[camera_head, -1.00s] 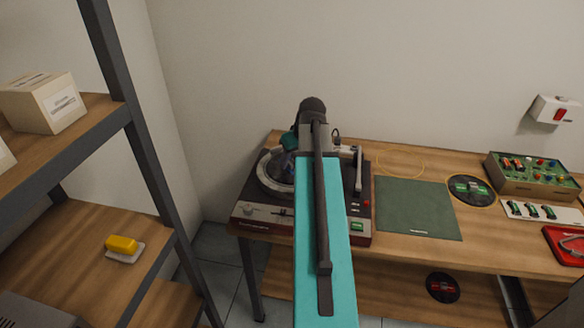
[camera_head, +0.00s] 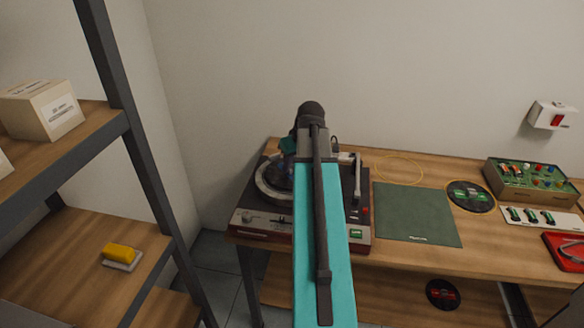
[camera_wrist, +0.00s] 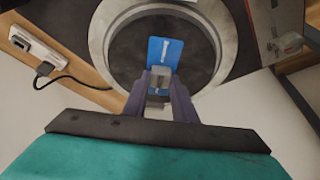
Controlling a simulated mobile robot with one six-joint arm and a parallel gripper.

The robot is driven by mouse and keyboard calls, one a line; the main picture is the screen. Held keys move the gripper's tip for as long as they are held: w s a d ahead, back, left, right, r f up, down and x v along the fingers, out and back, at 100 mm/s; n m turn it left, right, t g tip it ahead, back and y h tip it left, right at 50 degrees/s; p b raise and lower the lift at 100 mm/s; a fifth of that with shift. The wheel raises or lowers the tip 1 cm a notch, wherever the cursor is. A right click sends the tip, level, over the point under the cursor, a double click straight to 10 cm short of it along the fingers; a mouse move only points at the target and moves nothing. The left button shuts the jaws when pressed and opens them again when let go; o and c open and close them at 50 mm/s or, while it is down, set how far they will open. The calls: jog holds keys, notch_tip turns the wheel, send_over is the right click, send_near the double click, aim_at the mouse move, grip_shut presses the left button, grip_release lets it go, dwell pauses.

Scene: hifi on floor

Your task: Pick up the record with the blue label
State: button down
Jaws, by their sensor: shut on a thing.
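The record with the blue label (camera_wrist: 130,52) is a dark disc seen inside the silver ring of the turntable (camera_wrist: 100,30) in the wrist view. Its blue label (camera_wrist: 172,48) has a white mark and lies just beyond my fingertips. My gripper (camera_wrist: 160,80) is shut on a grey piece at the record's middle. Whether the record is clear of the turntable, I cannot tell. In the head view my arm reaches over the turntable (camera_head: 250,222) and hides much of it, including most of the record.
A green mat (camera_head: 415,213) lies right of the turntable, with another dark record (camera_head: 470,196) beyond it. A record with a red label (camera_head: 442,293) is on the lower shelf. A green box with knobs (camera_head: 530,180) stands at the right. A shelf rack (camera_head: 125,120) stands close on the left.

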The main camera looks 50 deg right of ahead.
jog(key=shift+w+r+b, duration=0.1)
jog(key=shift+r+b, duration=0.25)
jog(key=shift+r, duration=0.9)
jog(key=s+a, duration=0.1)
jog(key=s, duration=0.2)
jog(key=s+a+b, duration=0.1)
jog(key=s+a, duration=0.1)
jog(key=s, duration=0.1)
jog(key=s+a+r+b, duration=0.1)
jog(key=s+a, duration=0.1)
jog(key=s, duration=0.1)
jog(key=shift+s, duration=0.35)
jog(key=shift+f+b, duration=0.15)
jog(key=shift+b, duration=0.25)
jog(key=shift+s+a+b, duration=0.1)
jog(key=shift+s+b, duration=0.15)
jog(key=shift+b, duration=0.45)
jog(key=shift+s+a+r+b, duration=0.1)
jog(key=shift+s+a+b, duration=0.4)
jog(key=shift+b, duration=0.75)
jog(key=shift+s+a+r+b, duration=0.15)
jog(key=shift+s+a+b, duration=0.1)
jog(key=shift+s+b, duration=0.8)
jog(key=shift+s+a+r+b, duration=0.1)
jog(key=shift+s+a+b, duration=0.3)
jog(key=shift+b, duration=1.05)
jog(key=shift+s, duration=0.1)
